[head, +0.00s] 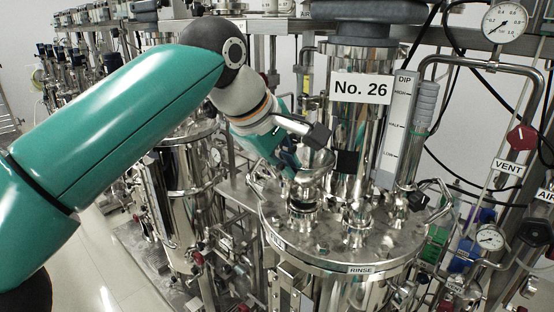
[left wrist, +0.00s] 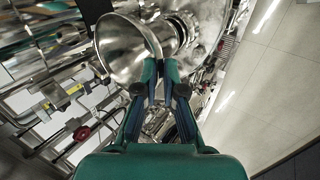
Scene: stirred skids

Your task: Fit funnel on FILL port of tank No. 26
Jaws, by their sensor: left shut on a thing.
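The steel funnel (head: 316,163) is gripped at its rim by my left gripper (head: 292,168), above the lid of tank No. 26 (head: 325,243). In the left wrist view the funnel (left wrist: 122,50) has its wide mouth facing the camera, and my left gripper (left wrist: 160,78) is shut on its edge. A short open port (head: 302,210) stands on the lid just below the funnel. The funnel's lower end partly merges with the port in the picture, so I cannot tell whether they touch. My right gripper is not in view.
A tall column with the No. 26 sign (head: 361,88) and a level gauge (head: 399,125) rises behind the funnel. Smaller fittings and lid handles (head: 433,195) crowd the lid. A RINSE label (head: 361,269) marks the front rim. A second tank (head: 190,190) stands at left.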

